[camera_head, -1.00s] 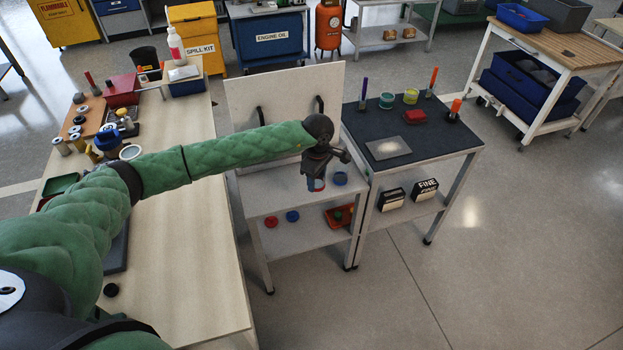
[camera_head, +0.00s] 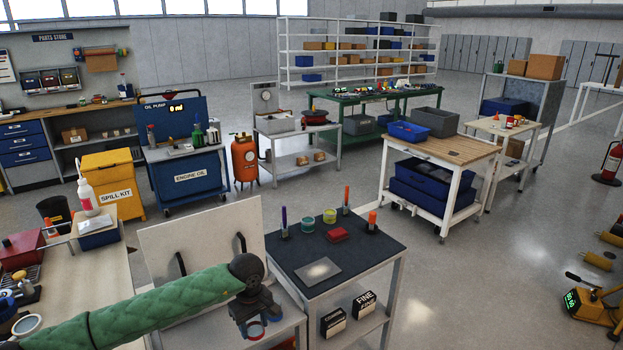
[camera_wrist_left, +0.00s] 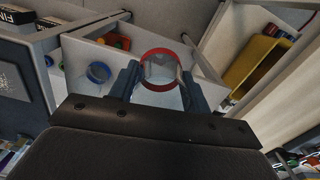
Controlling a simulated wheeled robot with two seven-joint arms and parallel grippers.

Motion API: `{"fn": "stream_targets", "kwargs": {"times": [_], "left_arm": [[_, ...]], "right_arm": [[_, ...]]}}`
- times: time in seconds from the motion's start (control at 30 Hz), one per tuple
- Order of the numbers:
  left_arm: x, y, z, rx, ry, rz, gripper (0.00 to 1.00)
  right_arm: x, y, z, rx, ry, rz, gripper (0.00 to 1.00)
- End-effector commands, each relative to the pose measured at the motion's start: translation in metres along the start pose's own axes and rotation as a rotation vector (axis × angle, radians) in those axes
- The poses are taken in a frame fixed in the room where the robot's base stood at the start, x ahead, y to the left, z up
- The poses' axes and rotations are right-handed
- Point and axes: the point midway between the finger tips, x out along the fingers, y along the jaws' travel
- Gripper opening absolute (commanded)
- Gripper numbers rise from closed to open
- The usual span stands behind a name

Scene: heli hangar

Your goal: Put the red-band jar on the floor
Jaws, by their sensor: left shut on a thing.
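My left gripper (camera_head: 252,318) is over the low light-grey shelf stand (camera_head: 205,335). It is shut on the red-band jar (camera_head: 256,330), which shows just below the fingers at the bottom of the head view. In the left wrist view the jar's red ring (camera_wrist_left: 143,73) sits between the two fingers (camera_wrist_left: 160,85). I cannot tell whether the jar's base touches the stand. The grey floor (camera_head: 480,290) is open to the right of the dark-topped table. My right gripper is not in view.
A dark-topped table (camera_head: 285,255) with upright markers, small jars and a red box adjoins the stand. A blue ring-shaped item (camera_wrist_left: 98,72) lies beside the jar. A wooden-topped cart (camera_head: 455,148) stands behind right. Yellow equipment (camera_head: 592,302) is on the floor far right.

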Motion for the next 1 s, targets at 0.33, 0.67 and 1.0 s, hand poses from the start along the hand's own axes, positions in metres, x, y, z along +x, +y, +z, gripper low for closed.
{"fn": "stream_targets", "kwargs": {"times": [0.33,0.67,1.0], "left_arm": [[-0.027,-0.016,0.033,0.512,-0.008,0.021,0.25],[-0.056,-0.063,0.051,0.739,0.003,0.026,0.25],[-0.058,-0.093,0.038,0.716,0.013,0.003,0.25]], "right_arm": [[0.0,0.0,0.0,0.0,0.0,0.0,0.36],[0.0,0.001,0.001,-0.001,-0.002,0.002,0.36],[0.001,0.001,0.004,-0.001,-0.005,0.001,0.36]]}}
